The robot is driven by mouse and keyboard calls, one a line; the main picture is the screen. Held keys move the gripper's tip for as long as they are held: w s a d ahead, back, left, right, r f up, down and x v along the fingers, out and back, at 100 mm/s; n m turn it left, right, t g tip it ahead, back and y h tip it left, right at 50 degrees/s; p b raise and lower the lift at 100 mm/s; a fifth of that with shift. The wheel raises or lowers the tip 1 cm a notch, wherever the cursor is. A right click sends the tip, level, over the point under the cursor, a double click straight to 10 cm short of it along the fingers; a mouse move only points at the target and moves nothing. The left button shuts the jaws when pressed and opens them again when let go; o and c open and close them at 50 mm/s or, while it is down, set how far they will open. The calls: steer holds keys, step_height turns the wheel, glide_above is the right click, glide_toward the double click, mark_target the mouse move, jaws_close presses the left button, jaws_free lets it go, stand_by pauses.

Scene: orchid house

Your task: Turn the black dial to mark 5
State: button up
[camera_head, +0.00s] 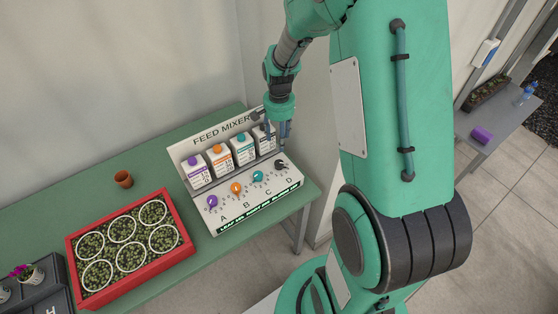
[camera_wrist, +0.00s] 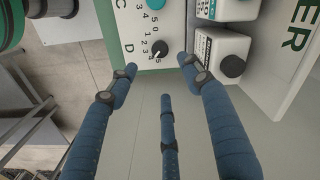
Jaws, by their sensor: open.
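The black dial (camera_head: 281,164) sits at the right end of the FEED MIXER panel (camera_head: 238,212), above the letter D. In the wrist view the black dial (camera_wrist: 154,57) has printed numbers curving round it, with 5 near one end. I cannot tell which mark its pointer is at. My gripper (camera_head: 284,143) hangs just above and behind the dial in the head view. In the wrist view the blue fingers of my gripper (camera_wrist: 159,72) are spread apart, with the dial just beyond their tips and nothing between them. No contact with the dial is visible.
Purple (camera_head: 212,201), orange (camera_head: 236,188) and teal (camera_head: 258,176) dials line the panel. Cartons with coloured caps stand behind; the black-capped carton (camera_wrist: 220,55) is close to my fingers. A red tray (camera_head: 180,252) of pots and a small terracotta pot (camera_head: 123,179) are on the green bench (camera_head: 65,205).

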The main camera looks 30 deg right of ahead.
mark_target(279, 163)
step_height(279, 163, down, 14)
steer(key=shift+r+b, duration=0.1)
steer(key=shift+b, duration=0.8)
steer(key=c, duration=1.2)
